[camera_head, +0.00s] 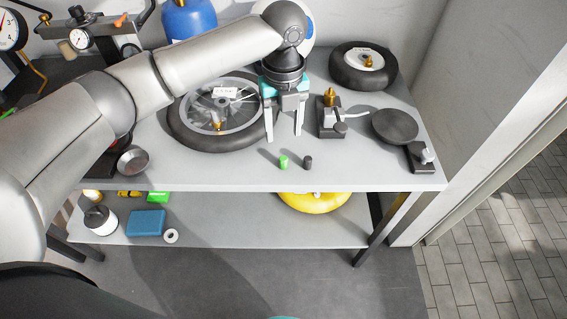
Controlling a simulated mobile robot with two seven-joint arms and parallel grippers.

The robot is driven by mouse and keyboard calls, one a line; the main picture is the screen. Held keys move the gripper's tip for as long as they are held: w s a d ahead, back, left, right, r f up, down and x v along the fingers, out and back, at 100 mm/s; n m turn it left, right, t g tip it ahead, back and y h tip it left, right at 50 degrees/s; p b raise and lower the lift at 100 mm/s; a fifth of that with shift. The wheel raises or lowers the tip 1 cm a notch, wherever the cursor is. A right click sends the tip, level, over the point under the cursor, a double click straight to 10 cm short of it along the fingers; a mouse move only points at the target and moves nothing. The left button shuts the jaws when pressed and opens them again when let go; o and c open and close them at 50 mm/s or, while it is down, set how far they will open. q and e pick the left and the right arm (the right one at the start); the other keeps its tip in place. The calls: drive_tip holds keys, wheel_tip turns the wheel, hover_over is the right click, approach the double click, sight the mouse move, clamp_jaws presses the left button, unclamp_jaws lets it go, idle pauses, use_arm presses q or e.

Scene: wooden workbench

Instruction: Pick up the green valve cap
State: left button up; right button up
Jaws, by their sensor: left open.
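The small green valve cap (283,162) stands on the grey bench top near its front edge. A similar dark grey cap (308,162) stands just to its right. My left gripper (284,138) is open and empty, with its two pale fingers pointing down. The fingertips are behind the green cap, a short way further from the front edge, and appear apart from it.
A spoked wheel (180,128) lies left of the gripper. A small dark block with a brass fitting (331,128), a dark round disc (394,126) and a small wheel (345,72) are to the right. The bench front (240,178) is clear.

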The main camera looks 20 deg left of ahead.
use_arm(q)
hover_over(283, 157)
wheel_tip(283, 157, down, 4)
drive_tip(key=shift+w+f+b, duration=0.1)
drive_tip(key=shift+f+b, duration=0.05)
drive_tip(key=shift+b, duration=0.25)
drive_tip(key=f+b, duration=0.1)
drive_tip(key=f, duration=0.4)
drive_tip(key=shift+s+f+b, duration=0.1)
drive_tip(key=shift+s+b, duration=0.1)
drive_tip(key=shift+b, duration=0.1)
clamp_jaws()
